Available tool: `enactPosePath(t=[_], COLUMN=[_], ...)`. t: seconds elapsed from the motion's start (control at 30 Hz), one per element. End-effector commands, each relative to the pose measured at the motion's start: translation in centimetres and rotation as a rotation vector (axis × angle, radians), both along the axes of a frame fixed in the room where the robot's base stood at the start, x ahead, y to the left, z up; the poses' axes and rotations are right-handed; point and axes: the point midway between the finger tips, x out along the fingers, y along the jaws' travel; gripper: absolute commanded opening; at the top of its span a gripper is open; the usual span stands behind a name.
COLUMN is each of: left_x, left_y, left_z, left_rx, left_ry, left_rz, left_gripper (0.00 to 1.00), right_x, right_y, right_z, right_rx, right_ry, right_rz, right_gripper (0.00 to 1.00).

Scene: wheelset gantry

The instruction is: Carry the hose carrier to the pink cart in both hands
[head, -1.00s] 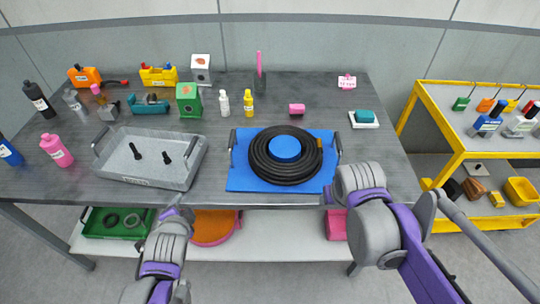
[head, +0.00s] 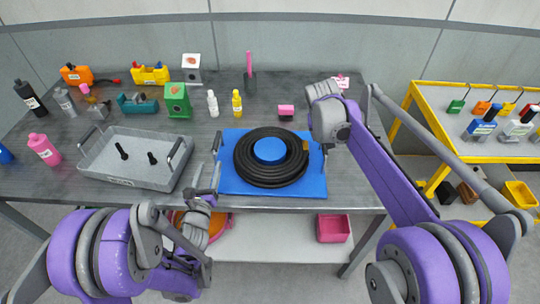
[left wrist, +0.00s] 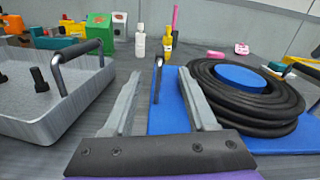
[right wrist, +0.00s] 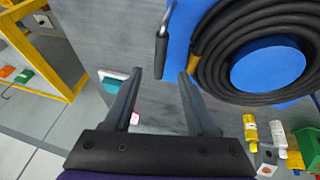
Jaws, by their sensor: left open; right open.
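The hose carrier is a blue board (head: 230,183) with a coiled black hose (head: 249,170) around a blue hub, lying flat on the grey table. It has an upright bar handle on each side. My left gripper (left wrist: 158,92) is open, and the left handle (left wrist: 157,80) stands just ahead, between its fingers in the picture, not clasped. My right gripper (right wrist: 160,76) is open at the carrier's right side. The right handle (right wrist: 162,45) shows just beyond its fingertips, in line with the gap. In the head view the right fingers are hidden by my arm. No pink cart is in view.
A grey tray (head: 95,168) with handles stands close left of the carrier. Bottles, a green box (head: 177,101) and a pink block (head: 286,112) stand behind. A yellow-framed cart (head: 421,97) is at the right. A shelf (head: 270,240) runs under the table.

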Motion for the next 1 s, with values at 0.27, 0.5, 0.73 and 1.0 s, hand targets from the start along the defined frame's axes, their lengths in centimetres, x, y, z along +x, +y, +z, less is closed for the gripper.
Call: enactPosePath(t=[0.27,0.5,0.73,1.0], left_x=[2.5,6.9,9.9,10.8], left_y=[-0.2,-0.6,-0.9,-1.0], left_z=[0.0,0.0,0.0,0.0], left_rx=[-0.002,-0.004,-0.003,-0.003], left_ry=[0.001,0.002,0.001,0.001], left_rz=[0.001,0.001,0.001,0.001], left_gripper=[0.57,0.57,0.57,0.57], right_x=[0.9,2.5,3.6,3.9], right_y=[-0.6,-1.5,-2.2,-2.3], right_z=[-2.2,-6.2,-9.0,-9.8], right_rx=[0.001,0.001,0.001,0.001], right_ry=[0.0,-0.001,-0.001,-0.001], right_rz=[-0.002,0.0,-0.002,0.0], right_gripper=[0.57,0.57,0.57,0.57])
